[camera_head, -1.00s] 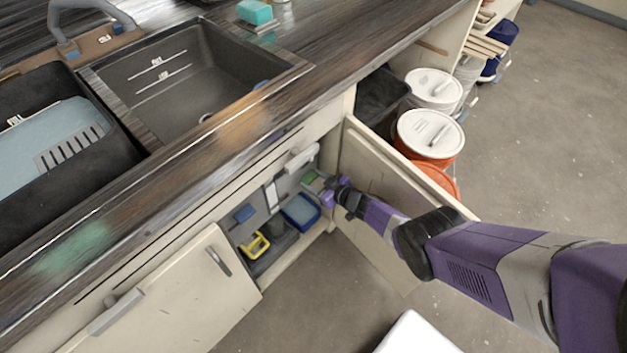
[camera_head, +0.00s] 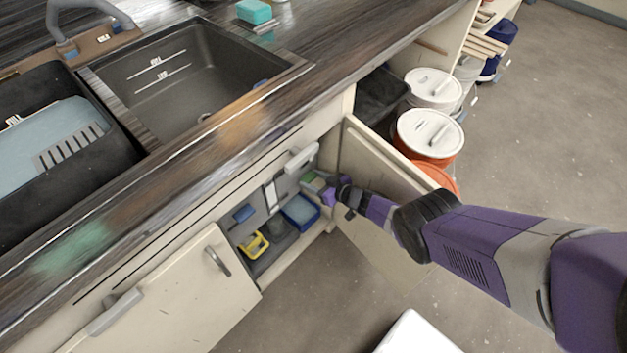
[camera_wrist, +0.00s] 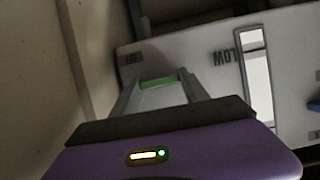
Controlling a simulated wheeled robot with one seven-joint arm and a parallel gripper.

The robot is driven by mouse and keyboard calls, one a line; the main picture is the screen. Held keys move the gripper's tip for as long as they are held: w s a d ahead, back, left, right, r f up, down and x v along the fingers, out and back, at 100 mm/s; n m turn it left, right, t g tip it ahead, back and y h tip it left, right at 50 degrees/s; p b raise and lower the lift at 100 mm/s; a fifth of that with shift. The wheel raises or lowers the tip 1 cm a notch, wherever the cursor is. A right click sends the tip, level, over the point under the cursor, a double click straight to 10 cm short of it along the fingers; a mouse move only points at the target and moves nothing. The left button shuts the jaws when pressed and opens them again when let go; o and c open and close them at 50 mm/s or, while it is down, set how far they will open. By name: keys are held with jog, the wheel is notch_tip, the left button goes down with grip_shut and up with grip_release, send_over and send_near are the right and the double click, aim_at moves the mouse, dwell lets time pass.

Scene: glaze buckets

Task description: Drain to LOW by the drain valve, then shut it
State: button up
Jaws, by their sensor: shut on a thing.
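My gripper (camera_head: 318,183) reaches into the open cabinet under the sink. In the wrist view its fingertips (camera_wrist: 160,88) are shut on a green handle (camera_wrist: 158,81), which I take for the drain valve's; its turn angle cannot be told. The handle is small and mostly hidden in the head view. Right of the gripper in the wrist view is a pale upright gauge window (camera_wrist: 258,85) with an upside-down LOW mark; no clear level line shows in it. The gauge shows small in the head view (camera_head: 271,196). The dark basin (camera_head: 165,85) above has two white marks; no liquid surface is clear.
A blue bin (camera_head: 301,212) and a yellow-handled item (camera_head: 256,245) sit low in the cabinet. White-lidded buckets (camera_head: 431,135) stand beyond the door. The floor at right is clear.

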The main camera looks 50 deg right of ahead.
jog(key=o, duration=1.4)
jog(key=shift+p+v, duration=3.2)
jog(key=shift+v, duration=0.65)
